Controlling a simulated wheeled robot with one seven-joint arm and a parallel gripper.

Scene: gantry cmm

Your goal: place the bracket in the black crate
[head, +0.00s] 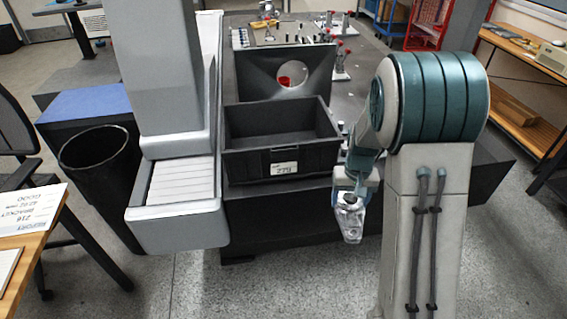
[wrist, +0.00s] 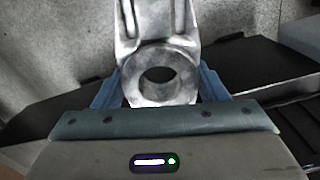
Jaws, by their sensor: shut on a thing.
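The bracket (wrist: 160,75) is a silvery metal part with a round hole in a ring-shaped end. My gripper (wrist: 160,92) is shut on it, with blue fingers on either side of the ring in the wrist view. In the head view the bracket (head: 350,218) hangs below my gripper (head: 352,190), over the floor in front of the dark table. The black crate (head: 275,165) stands on the table's front edge, to the left of my gripper. It bears a white label, and the part of its inside that shows looks empty.
Behind the crate stands a grey plate with a round hole (head: 308,80). A grey gantry column (head: 165,90) rises left of the crate. A black bin (head: 100,165) and a wooden desk (head: 30,240) are further left. Small fixtures stand at the table's back.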

